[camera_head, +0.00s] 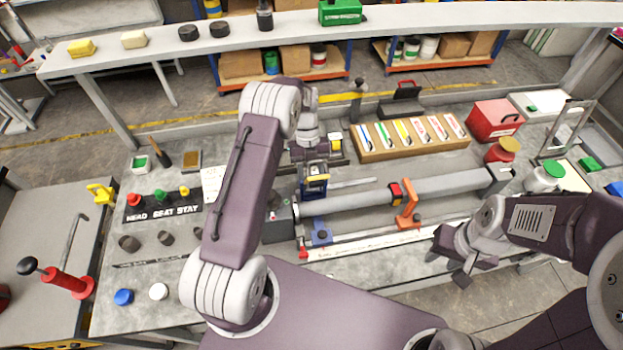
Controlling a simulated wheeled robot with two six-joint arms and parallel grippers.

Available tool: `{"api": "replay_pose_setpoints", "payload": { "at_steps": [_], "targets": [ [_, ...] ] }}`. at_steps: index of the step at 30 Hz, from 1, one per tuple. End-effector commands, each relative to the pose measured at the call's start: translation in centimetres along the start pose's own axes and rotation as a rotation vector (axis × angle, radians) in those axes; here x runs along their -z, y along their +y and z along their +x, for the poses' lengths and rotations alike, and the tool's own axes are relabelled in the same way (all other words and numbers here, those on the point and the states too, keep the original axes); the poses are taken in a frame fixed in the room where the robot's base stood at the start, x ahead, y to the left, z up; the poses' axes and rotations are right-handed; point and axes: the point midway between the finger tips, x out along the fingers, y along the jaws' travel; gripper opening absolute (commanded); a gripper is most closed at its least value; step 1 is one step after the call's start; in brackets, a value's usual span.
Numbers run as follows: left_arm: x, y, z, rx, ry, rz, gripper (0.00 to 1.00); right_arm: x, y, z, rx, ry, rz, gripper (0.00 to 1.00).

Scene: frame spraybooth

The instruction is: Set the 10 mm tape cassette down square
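My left arm reaches over the middle of the bench, and its gripper (314,172) points down near the left end of a long grey tube.
A wooden rack (371,153) with several coloured, labelled slots stands behind the grey tube (350,205). An orange clamp (407,208) and a blue clamp (320,234) stand along the tube. A red toolbox (493,121) is at right. A HEAD SEAT STAY board (163,206) is at left.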

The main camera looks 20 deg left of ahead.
Motion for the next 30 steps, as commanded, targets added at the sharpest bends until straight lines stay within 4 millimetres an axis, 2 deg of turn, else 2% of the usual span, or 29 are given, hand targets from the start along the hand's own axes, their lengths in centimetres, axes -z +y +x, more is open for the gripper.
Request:
{"api": "replay_pose_setpoints", "payload": {
  "at_steps": [6,7,9,16,17,18,19,30],
  "targets": [
    [-0.11,0.00,0.25,0.000,0.000,0.000,0.00,-0.02,0.00,0.20,0.000,0.000,0.000,0.36],
    [-0.09,-0.01,0.20,0.000,0.000,0.000,0.48,-0.02,0.00,0.16,0.000,0.000,0.000,0.36],
    [-0.09,0.00,0.19,0.000,0.000,0.000,0.65,-0.02,0.00,0.15,0.000,0.000,0.000,0.36],
    [-0.08,0.00,0.19,0.000,0.000,0.000,0.65,-0.02,0.00,0.15,0.000,0.000,0.000,0.36],
    [-0.09,0.00,0.21,0.000,0.000,0.000,0.71,-0.02,0.00,0.15,0.000,0.000,0.000,0.36],
    [-0.08,0.00,0.20,0.000,0.000,0.000,0.82,-0.02,0.00,0.15,0.000,0.000,0.000,0.36],
    [-0.08,0.00,0.20,0.000,0.000,0.000,0.87,-0.02,0.00,0.15,0.000,0.000,0.000,0.36],
    [0.02,0.00,-0.06,0.000,0.000,0.000,0.87,0.01,0.00,-0.06,0.000,0.000,0.000,0.36]
  ]
}}
